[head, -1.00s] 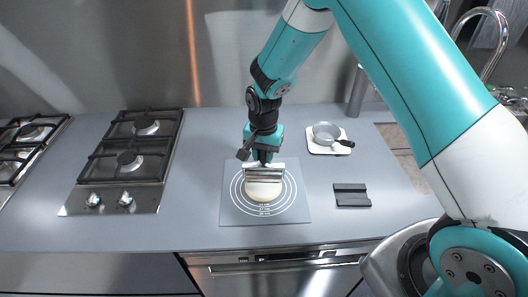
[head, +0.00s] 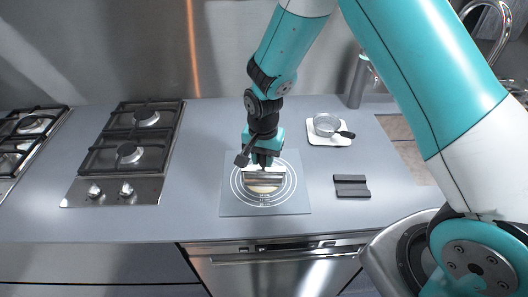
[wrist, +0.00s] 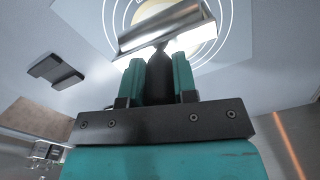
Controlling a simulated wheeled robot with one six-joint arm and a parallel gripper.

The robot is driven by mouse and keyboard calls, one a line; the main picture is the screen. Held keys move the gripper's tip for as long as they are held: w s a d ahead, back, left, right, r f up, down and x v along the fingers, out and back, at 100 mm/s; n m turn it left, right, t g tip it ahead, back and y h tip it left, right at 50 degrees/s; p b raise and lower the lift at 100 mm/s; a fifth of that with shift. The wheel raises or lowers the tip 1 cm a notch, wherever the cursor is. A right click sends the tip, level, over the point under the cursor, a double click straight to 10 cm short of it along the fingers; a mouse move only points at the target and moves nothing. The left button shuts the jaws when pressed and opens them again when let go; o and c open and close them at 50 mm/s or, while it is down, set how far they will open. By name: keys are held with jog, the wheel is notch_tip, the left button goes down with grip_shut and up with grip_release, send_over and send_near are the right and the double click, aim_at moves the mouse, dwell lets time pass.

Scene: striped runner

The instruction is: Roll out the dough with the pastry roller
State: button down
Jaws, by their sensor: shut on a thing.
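The pastry roller (head: 265,179) is a shiny metal cylinder on a dark handle. It lies across the pale round dough (head: 262,189), which shows mostly at the roller's front edge. The dough is on a grey mat (head: 292,204) with white circles. My gripper (head: 263,158) is above the mat, shut on the roller's handle. In the wrist view, the teal fingers (wrist: 160,77) close on the dark handle and the roller (wrist: 165,28) lies over the dough (wrist: 157,12). Whether the roller presses on the dough is hard to tell.
A dark grooved rest (head: 351,187) lies right of the mat. A small pan (head: 327,124) stands on a white board (head: 316,138) behind it. A gas hob (head: 123,160) is at the left. The counter left of the mat is clear.

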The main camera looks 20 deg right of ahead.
jog(key=shift+f, duration=0.15)
jog(key=shift+w+d, duration=0.3)
jog(key=shift+w, duration=0.3)
jog(key=shift+w+d, duration=0.25)
jog(key=shift+w, duration=0.3)
jog(key=shift+w, duration=0.1)
jog(key=shift+w+d, duration=0.3)
jog(key=shift+w, duration=0.3)
jog(key=shift+w+d, duration=0.25)
jog(key=shift+w, duration=0.35)
jog(key=shift+s, duration=0.15)
jog(key=shift+s+a, duration=0.3)
jog(key=shift+s, duration=0.3)
jog(key=shift+s+a, duration=0.3)
jog(key=shift+s, duration=0.3)
